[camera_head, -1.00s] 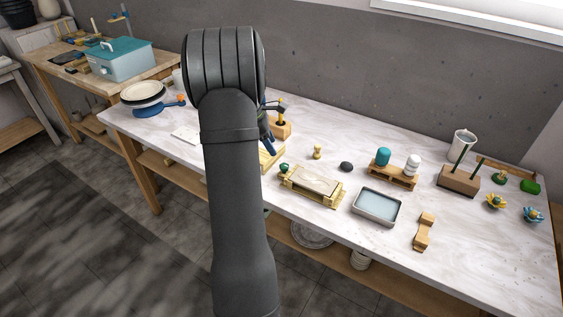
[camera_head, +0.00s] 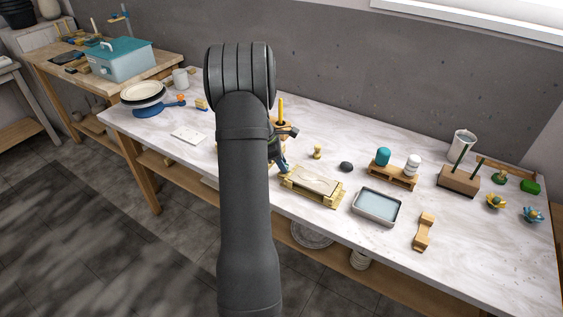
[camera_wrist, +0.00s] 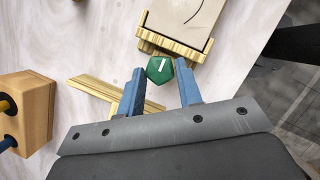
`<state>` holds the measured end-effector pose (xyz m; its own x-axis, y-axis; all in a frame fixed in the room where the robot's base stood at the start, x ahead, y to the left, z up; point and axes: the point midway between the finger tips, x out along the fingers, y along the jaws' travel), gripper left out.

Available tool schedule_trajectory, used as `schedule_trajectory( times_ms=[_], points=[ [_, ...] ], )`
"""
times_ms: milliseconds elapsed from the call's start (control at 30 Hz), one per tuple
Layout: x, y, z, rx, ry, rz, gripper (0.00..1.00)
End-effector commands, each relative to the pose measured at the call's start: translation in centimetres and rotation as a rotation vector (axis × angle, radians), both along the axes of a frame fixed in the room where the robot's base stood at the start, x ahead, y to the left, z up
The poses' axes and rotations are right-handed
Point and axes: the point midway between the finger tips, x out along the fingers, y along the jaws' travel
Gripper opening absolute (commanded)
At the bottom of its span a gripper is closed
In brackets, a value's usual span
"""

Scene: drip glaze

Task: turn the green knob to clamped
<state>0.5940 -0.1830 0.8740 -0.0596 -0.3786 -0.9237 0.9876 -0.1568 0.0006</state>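The green knob (camera_wrist: 159,72) is faceted, with a white line on its top. In the wrist view it sits at the end of a brass-coloured clamp frame (camera_wrist: 172,50) that holds a pale slab (camera_wrist: 185,18). My gripper (camera_wrist: 160,67) is open, with one blue fingertip on each side of the knob. Small gaps seem to show between the fingers and the knob; I cannot tell if they touch. In the head view the blue fingers (camera_head: 283,167) are at the frame's left end and hide the knob.
A wooden block with dark holes (camera_wrist: 27,112) and a brass angled piece (camera_wrist: 100,90) lie left of the gripper in the wrist view. A shallow tray (camera_head: 377,207) and a wooden rack (camera_head: 392,177) stand right of the frame in the head view.

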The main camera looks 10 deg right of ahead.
Motion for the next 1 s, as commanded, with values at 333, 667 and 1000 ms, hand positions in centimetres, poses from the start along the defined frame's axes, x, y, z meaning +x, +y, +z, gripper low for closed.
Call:
schedule_trajectory(
  times_ms=[333, 667, 1000],
  points=[
    [0.03, 0.01, 0.03, 0.000, 0.000, -0.011, 0.07],
    [0.24, -0.06, 0.01, 0.001, -0.001, -0.160, 0.07],
    [0.45, -0.26, -0.01, 0.000, 0.000, -0.471, 0.07]
  ],
)
